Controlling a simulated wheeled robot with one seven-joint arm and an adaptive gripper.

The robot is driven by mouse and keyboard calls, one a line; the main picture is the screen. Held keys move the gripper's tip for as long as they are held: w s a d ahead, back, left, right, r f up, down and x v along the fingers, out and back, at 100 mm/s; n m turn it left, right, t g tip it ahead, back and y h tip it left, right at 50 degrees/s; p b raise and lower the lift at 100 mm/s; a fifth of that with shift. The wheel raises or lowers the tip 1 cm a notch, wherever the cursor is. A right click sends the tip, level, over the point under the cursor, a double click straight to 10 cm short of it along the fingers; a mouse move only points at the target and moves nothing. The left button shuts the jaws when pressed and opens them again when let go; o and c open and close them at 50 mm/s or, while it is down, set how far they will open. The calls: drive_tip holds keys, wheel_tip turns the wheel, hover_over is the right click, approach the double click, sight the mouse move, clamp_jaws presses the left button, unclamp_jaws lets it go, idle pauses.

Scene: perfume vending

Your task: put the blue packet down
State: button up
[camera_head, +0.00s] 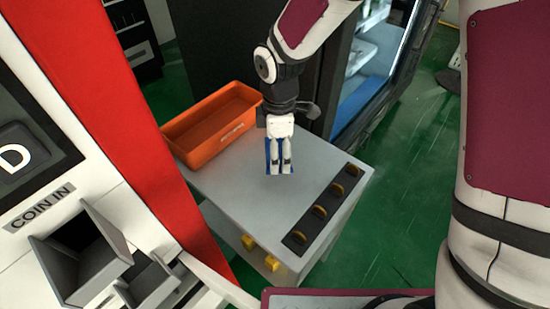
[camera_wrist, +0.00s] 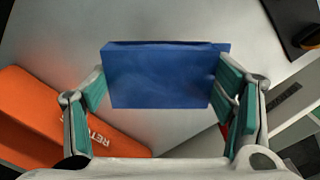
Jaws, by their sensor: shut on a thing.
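The blue packet (camera_wrist: 158,78) is a flat-sided blue box between the two fingers of my gripper (camera_wrist: 165,95) in the wrist view. My gripper is shut on it, with a finger at each side. In the head view my gripper (camera_head: 280,172) points down over the grey table top, and only thin strips of the blue packet (camera_head: 267,155) show beside the fingers. The grey table (camera_head: 235,195) lies below the packet. I cannot tell whether the packet touches the table top.
An orange bin (camera_head: 208,140) stands on the table's far left; it also shows in the wrist view (camera_wrist: 50,115). A black strip with several coin-like pieces (camera_head: 299,238) lies along the right edge. A red and white machine (camera_head: 110,80) stands at left. The table's front middle is clear.

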drive_tip(key=shift+f, duration=2.55)
drive_tip(key=shift+f, duration=0.15)
drive_tip(key=o, duration=1.2)
